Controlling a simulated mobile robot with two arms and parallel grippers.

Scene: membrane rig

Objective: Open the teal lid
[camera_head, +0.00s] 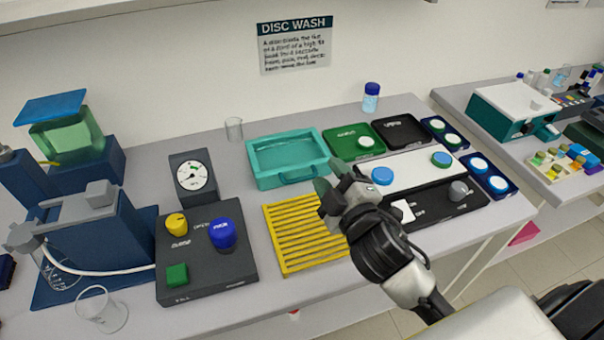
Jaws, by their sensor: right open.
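A teal rectangular box (262,182) stands at the back middle of the bench. Its top, the teal lid (284,152), looks flat and level within a raised rim, with a teal loop handle (297,177) at the front edge. I cannot tell from this view whether the top is a closed lid or a shallow open inside. My right gripper (328,184) is open just right of and in front of the handle, near the box's front right corner. It looks apart from the handle, though the gap is hard to judge. My left gripper is not in view.
A yellow slatted rack (290,238) lies in front of the box. Green (343,144) and black (400,132) trays sit to its right. A glass beaker (234,129) and a gauge (192,179) stand left. A control box (205,272) with knobs is front left.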

